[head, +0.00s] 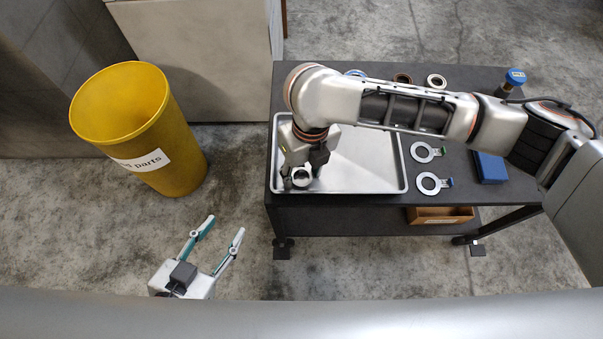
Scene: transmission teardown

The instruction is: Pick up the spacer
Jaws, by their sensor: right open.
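A small pale ring (303,178), possibly the spacer, shows at the near left of the metal tray (365,165) on the dark table. My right gripper (301,172) points down over this end of the tray. Its jaws are open, with the ring between or just under the fingertips; I cannot tell whether they touch it. My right arm hides part of the tray and the table behind it. My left gripper (226,224) is open and empty, above the floor left of the table.
A yellow parts bin (180,150) stands left of the table. Two tagged rings (417,151) (422,184), a blue block (490,170) and a blue-capped container (515,77) are on the right. Several smaller rings (437,77) lie at the back. A box (440,215) sits below.

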